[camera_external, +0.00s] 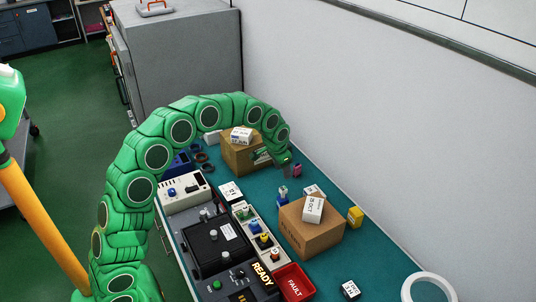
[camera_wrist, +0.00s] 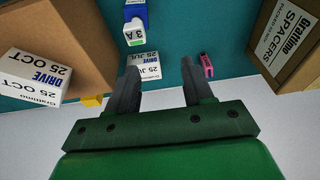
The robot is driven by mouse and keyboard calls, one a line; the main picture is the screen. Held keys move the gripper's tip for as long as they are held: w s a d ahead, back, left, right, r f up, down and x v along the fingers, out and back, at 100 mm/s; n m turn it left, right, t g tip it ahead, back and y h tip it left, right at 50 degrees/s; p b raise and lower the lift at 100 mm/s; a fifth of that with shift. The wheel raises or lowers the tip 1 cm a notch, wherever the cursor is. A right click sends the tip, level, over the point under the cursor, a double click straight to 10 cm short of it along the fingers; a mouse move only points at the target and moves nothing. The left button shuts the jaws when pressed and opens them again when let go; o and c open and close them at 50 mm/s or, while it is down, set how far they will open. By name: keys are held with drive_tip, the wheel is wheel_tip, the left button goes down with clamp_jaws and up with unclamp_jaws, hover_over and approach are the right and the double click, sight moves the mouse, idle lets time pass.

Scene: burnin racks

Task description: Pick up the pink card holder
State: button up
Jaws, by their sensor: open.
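The pink card holder (camera_wrist: 206,66) is small and stands on the teal bench top in the wrist view, just right of my right finger and outside the jaws. In the external view the pink card holder (camera_external: 297,169) shows near the wall, just below and right of the end of my arm. My gripper (camera_wrist: 158,72) is open and empty, with both dark fingers apart. In the external view my gripper (camera_external: 286,160) is mostly hidden by my wrist. I cannot tell its height above the bench.
A white drive box (camera_wrist: 144,66) appears between my fingers, with a blue and white item (camera_wrist: 135,22) beyond it. Cardboard boxes stand left (camera_wrist: 60,35) and right (camera_wrist: 291,45). A wall (camera_external: 400,120) runs along the bench. A red fault bin (camera_external: 292,283) is at the front.

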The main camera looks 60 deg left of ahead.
sight(294, 167)
drive_tip(key=w+a+f+t, duration=0.2)
drive_tip(key=a+f, duration=0.1)
drive_tip(key=w+a+f+t+y, duration=0.1)
drive_tip(key=w+a+f+t, duration=0.1)
drive_tip(key=f, duration=0.2)
drive_tip(key=w+a+f+n+t, duration=0.1)
drive_tip(key=w+a+f+t, duration=0.1)
drive_tip(key=a+f, duration=0.1)
drive_tip(key=shift+w+a+f+t+y, duration=0.3)
drive_tip(key=shift+w, duration=0.05)
drive_tip(key=shift+w+a+f+t, duration=0.15)
drive_tip(key=shift+a+f+t, duration=0.15)
drive_tip(key=shift+f+t, duration=0.3)
drive_tip(key=shift+a+n+t, duration=0.2)
drive_tip(key=shift+n+t, duration=0.1)
drive_tip(key=shift+t, duration=0.5)
drive_tip(key=shift+a+t, duration=0.1)
drive_tip(key=shift+t, duration=0.5)
drive_tip(key=shift+x, duration=0.75)
drive_tip(key=shift+r+x, duration=0.15)
drive_tip(key=shift+x, duration=1.35)
drive_tip(key=shift+r+x, duration=0.2)
drive_tip(key=shift+x, duration=1.35)
drive_tip(key=shift+w+a, duration=0.1)
drive_tip(key=shift+a, duration=0.1)
clamp_jaws()
